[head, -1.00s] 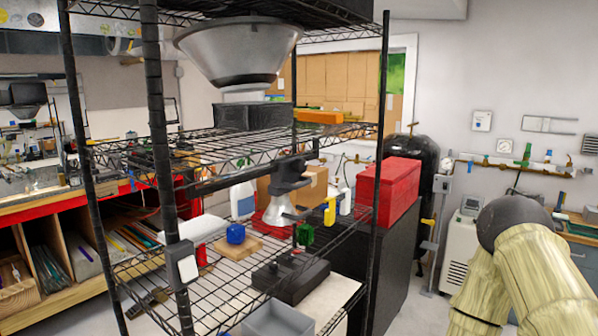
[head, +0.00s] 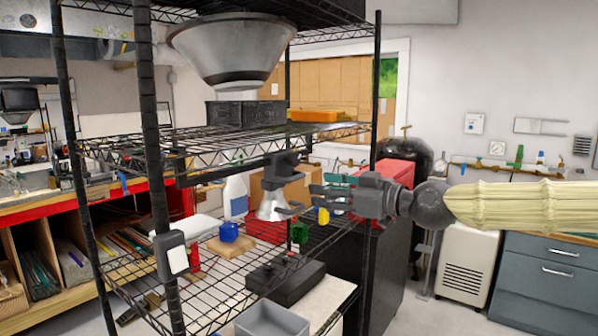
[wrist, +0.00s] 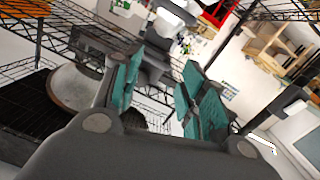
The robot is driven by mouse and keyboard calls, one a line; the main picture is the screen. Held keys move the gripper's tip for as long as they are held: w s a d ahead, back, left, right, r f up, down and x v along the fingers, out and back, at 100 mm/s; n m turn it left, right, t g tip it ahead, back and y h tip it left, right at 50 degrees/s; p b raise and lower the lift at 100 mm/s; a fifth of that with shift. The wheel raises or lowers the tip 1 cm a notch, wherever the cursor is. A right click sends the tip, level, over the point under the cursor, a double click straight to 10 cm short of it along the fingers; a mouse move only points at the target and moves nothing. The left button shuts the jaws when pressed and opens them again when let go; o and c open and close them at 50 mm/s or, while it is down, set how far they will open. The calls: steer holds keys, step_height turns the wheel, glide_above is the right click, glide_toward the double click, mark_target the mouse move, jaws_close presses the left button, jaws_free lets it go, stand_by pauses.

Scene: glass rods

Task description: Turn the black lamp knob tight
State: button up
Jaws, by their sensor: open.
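A small clamp lamp with a black body (head: 284,170) hangs under the middle shelf in the head view, its silver shade (head: 270,205) pointing down. I cannot pick out the black knob clearly. My gripper (head: 316,199) comes in level from the right, just right of the lamp, open and empty, with its fingers pointing left at it. In the wrist view my gripper (wrist: 160,72) shows its teal pads spread apart, with dark grey parts in the gap beyond. I cannot tell whether the fingertips touch the lamp.
A black shelf post (head: 374,100) stands close to my wrist. A red box (head: 390,170) sits behind my gripper. A big metal bowl-shaped shade (head: 228,48) is above.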

glide_toward(297, 160)
steer(key=f, duration=0.1)
steer(key=n, duration=0.1)
steer(key=shift+t+y, duration=0.3)
steer(key=p+x, duration=0.3)
steer(key=x, duration=0.6)
steer(key=shift+w+a+r, duration=0.15)
steer(key=shift+a, duration=0.05)
steer(key=shift+c, duration=0.3)
steer(key=c, duration=0.7)
